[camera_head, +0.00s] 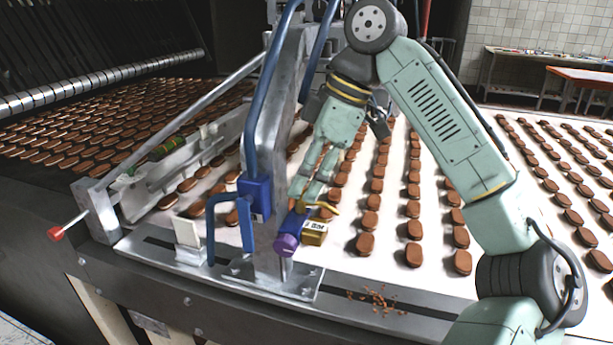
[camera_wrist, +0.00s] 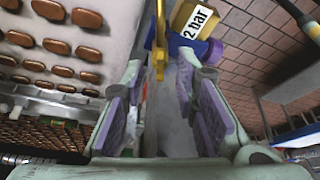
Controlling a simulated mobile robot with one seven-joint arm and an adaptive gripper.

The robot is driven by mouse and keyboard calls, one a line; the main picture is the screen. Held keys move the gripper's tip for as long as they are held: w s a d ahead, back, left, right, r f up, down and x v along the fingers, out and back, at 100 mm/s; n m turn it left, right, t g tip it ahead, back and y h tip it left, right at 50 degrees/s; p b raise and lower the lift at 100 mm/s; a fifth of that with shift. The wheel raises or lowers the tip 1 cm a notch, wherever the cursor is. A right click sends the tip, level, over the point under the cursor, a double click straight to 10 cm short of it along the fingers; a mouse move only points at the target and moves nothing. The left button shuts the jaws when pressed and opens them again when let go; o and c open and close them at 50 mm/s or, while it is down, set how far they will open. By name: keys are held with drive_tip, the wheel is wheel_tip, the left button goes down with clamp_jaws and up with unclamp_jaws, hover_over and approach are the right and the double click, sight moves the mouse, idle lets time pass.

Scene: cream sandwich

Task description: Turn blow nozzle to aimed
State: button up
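A yellow bent piece (camera_head: 322,207), which looks like the blow nozzle, sticks out from a blue fitting beside a gold box marked "2 bar" (camera_head: 314,233). A purple knob (camera_head: 287,245) sits in front of the fitting. In the wrist view the yellow piece (camera_wrist: 159,48) lies between my finger lines, near the tips; contact cannot be told. The gold box (camera_wrist: 196,22) and purple knob (camera_wrist: 212,52) are just beyond. My gripper (camera_head: 302,192) points down at the fitting. In the wrist view (camera_wrist: 158,82) its purple-padded fingers are apart. The fingers partly hide the fitting.
A grey metal post (camera_head: 273,150) with blue pipes stands left of my gripper on a base plate (camera_head: 270,278). Rows of brown biscuits lie on the white belt (camera_head: 340,262) behind and right. A red-tipped lever (camera_head: 56,233) juts out at left. Crumbs (camera_head: 376,299) lie on the front rail.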

drive_tip(key=v, duration=1.2)
drive_tip(key=shift+c, duration=0.2)
